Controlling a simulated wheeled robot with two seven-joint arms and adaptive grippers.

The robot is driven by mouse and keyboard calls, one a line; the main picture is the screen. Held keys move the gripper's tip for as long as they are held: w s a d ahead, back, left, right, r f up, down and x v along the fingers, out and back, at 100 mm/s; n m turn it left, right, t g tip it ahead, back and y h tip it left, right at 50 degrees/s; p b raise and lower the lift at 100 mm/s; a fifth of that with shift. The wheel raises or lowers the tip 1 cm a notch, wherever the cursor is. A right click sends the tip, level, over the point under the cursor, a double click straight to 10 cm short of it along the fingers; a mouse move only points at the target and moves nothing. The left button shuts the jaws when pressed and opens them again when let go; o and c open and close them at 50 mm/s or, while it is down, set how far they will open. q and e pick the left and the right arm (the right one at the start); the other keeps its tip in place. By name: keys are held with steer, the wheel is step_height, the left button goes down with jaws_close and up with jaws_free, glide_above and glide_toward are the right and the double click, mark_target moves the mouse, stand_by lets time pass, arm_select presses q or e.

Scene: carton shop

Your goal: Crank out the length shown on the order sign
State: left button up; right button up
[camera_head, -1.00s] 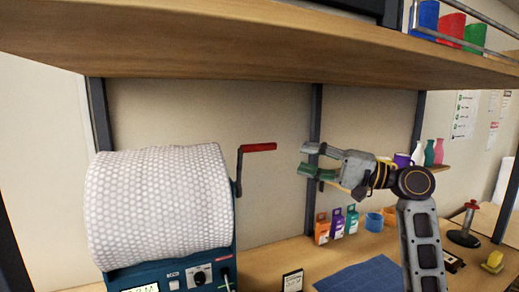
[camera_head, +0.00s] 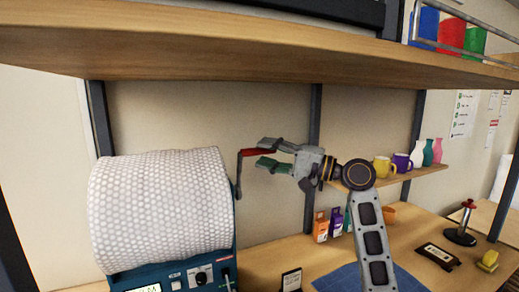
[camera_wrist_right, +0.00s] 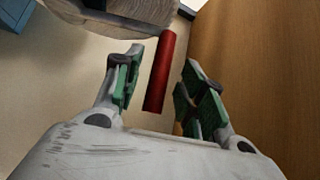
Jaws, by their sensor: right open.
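The bubble-wrap roll (camera_head: 160,208) sits on a teal dispenser machine (camera_head: 190,275) at the left in the head view. The red crank handle (camera_head: 258,152) sticks out to the right from the crank arm at the roll's right side. My right gripper (camera_head: 265,152) is open at the handle, with fingers above and below its outer part. In the right wrist view the red handle (camera_wrist_right: 160,72) lies between the open fingers (camera_wrist_right: 155,90), closer to the left one; I cannot tell whether it touches. A small dark sign (camera_head: 291,280) stands by the machine, its text too small to read. My left gripper is out of view.
A wooden shelf (camera_head: 260,50) spans above the arm. Small boxes (camera_head: 321,228), a blue mat (camera_head: 345,278), a framed plate (camera_head: 438,256) and a red-topped stand (camera_head: 462,225) are on the bench. Mugs (camera_head: 384,167) and vases stand on the lower right shelf.

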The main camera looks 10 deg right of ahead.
steer(key=shift+x, duration=1.3)
steer(key=shift+c, duration=0.3)
jaws_close()
